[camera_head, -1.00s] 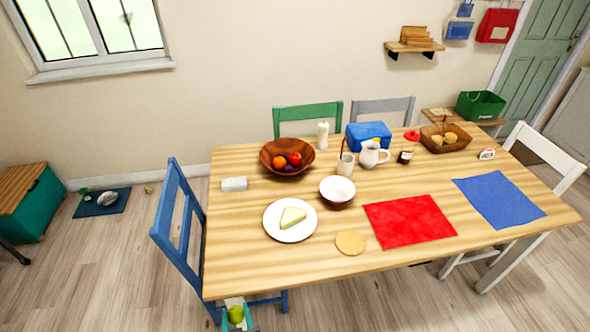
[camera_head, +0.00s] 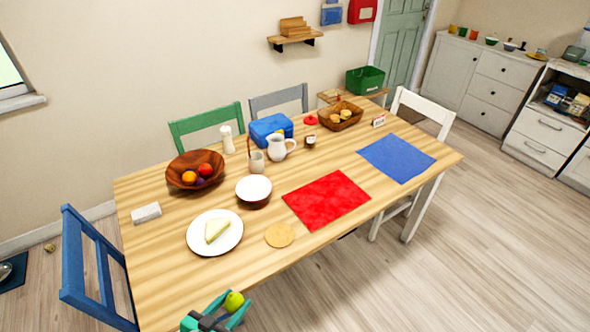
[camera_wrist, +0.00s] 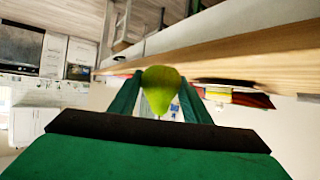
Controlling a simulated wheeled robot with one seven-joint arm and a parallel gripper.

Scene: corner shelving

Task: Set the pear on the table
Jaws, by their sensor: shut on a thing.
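My gripper (camera_head: 230,305) is at the near edge of the table in the head view, shut on a yellow-green pear (camera_head: 233,302). In the wrist view the pear (camera_wrist: 161,88) sits between the two green fingers. The wooden table (camera_head: 160,270) fills the middle of the head view. In the wrist view the table's edge (camera_wrist: 240,50) runs close beside the pear. I cannot tell the pear's exact height against the tabletop.
A white plate (camera_head: 229,243) with a wedge, a round tan coaster (camera_head: 279,235) and a red mat (camera_head: 326,200) lie nearest the front edge. A white bowl (camera_head: 253,188) and fruit bowl (camera_head: 180,163) stand behind. The front left tabletop is bare. A blue chair (camera_head: 85,260) stands left.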

